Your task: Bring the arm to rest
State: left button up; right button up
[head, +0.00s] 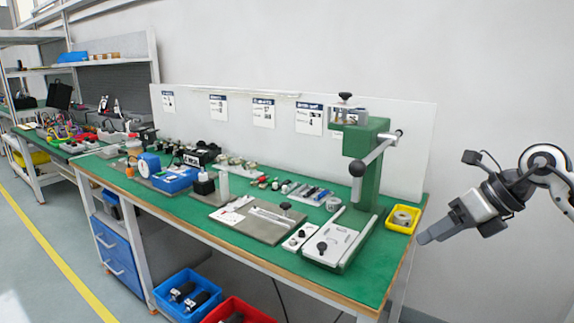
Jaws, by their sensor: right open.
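My right gripper (432,237) shows at the right side of the head view, at the end of my right arm. It points left and down, just beyond the right end of the green-topped workbench (240,226). It is open, and nothing shows between its fingers. A yellow tray (392,226) with a round part in it stands on the bench's right end, a short way left of the gripper and apart from it. My left gripper and left arm are not in view.
A green press (370,165) with a lever stands at the bench's right end. Small parts and tools cover much of the top. A blue bin (190,312) and a red bin (238,308) sit below the front edge. Grey floor (40,270) lies open at the left.

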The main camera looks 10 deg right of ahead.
jog(key=s+a+f+m+t+y+p, duration=0.1)
jog(key=s+a+f+m+t+y, duration=0.15)
jog(key=a+m+y, duration=0.55)
jog(key=s+a+f+m+t+y, duration=0.1)
jog(key=s+a+m+t+y, duration=0.15)
jog(key=a, duration=1.05)
jog(key=s+d+f+m+h+p, duration=0.1)
jog(key=s+f+m+h, duration=0.5)
jog(key=f+m, duration=0.5)
jog(key=s+d+f+m+t+h+p, duration=0.1)
jog(key=s+f+m+h, duration=0.6)
jog(key=m, duration=1)
notch_tip(320, 180, down, 4)
jog(key=shift+s+d+r, duration=0.1)
jog(key=shift+s+d, duration=0.1)
jog(key=shift+s, duration=1)
